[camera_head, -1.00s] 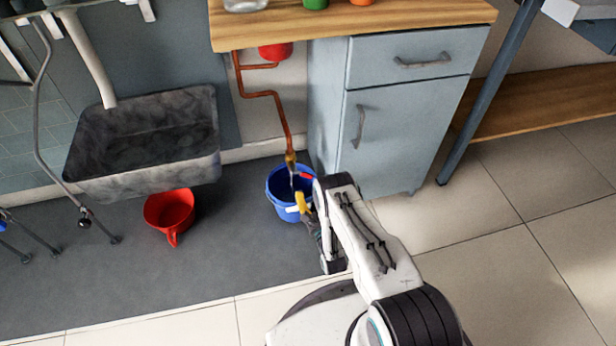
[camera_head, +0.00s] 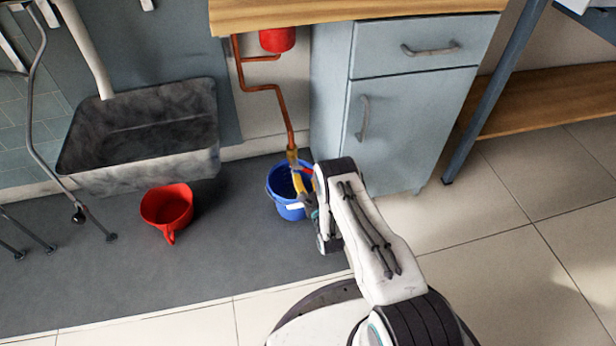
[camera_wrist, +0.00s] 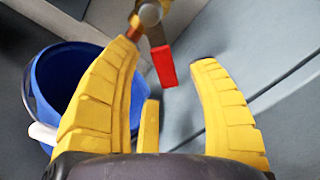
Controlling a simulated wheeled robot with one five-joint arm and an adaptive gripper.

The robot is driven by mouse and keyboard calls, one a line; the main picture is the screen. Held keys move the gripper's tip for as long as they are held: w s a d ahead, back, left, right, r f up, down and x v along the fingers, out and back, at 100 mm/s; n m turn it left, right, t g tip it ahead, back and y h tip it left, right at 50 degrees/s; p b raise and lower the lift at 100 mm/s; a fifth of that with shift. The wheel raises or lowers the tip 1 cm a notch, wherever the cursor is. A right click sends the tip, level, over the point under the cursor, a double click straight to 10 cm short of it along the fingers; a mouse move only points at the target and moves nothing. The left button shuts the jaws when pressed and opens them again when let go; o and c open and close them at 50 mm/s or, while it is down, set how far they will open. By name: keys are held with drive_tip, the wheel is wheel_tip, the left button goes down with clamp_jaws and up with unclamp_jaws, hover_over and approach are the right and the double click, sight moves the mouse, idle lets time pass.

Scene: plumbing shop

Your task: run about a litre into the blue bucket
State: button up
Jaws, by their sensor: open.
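The blue bucket (camera_head: 278,186) stands on the dark floor mat under the brass tap (camera_head: 292,157) at the end of a copper pipe. In the wrist view the bucket (camera_wrist: 62,78) is at the left, partly behind a finger. The tap (camera_wrist: 150,14) is at the top there, with its red lever (camera_wrist: 164,66) hanging down between my fingertips. My gripper (camera_wrist: 162,56) has its yellow fingers spread either side of the lever, with clear gaps and no visible grip. In the head view my gripper (camera_head: 301,182) is at the bucket's right rim, partly hidden by my wrist. I cannot tell whether water runs.
A red jug (camera_head: 166,206) stands on the mat to the left, below a grey stone sink (camera_head: 140,150). A grey-blue cabinet (camera_head: 405,130) stands close to the right of the tap. A red vessel (camera_head: 277,40) hangs above on the pipe. Tiled floor in front is clear.

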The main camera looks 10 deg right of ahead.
drive_tip(key=shift+w, duration=0.95)
drive_tip(key=shift+c, duration=0.2)
clamp_jaws()
